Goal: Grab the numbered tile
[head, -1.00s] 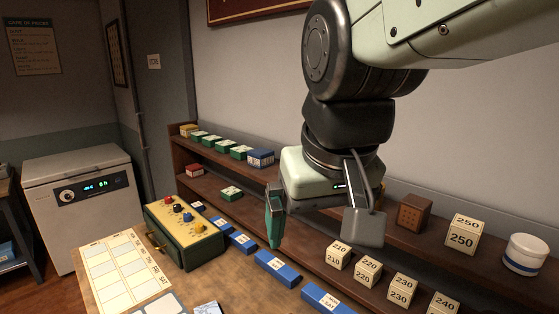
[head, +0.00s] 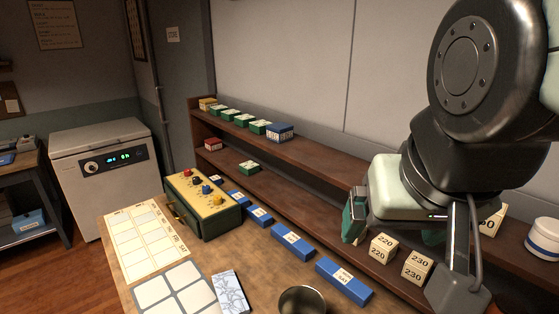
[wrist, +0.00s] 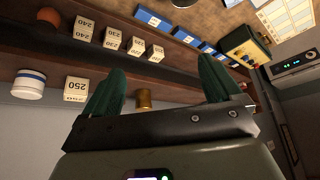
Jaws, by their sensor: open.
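Several cream numbered tiles, block-shaped, stand on the dark wooden shelves. In the head view, tile 220 (head: 383,248) and tile 230 (head: 417,267) show on the lower shelf, and tile 250 (head: 490,222) is partly hidden behind my arm. The wrist view shows tile 210 (wrist: 156,53), tile 220 (wrist: 136,46), tile 230 (wrist: 112,38) and tile 240 (wrist: 83,29) in a row, with tile 250 (wrist: 76,88) on the other shelf. My gripper (wrist: 163,64) is open and empty, its green fingers apart. In the head view my gripper (head: 394,228) is close by tile 220.
A white jar (wrist: 29,83), an orange ball (wrist: 48,15) and a brass object (wrist: 144,98) stand on the shelves. Blue boxes (head: 343,281) line the table edge before the lower shelf. A green-yellow control box (head: 205,203) stands left. The upper shelf's middle (head: 320,160) is clear.

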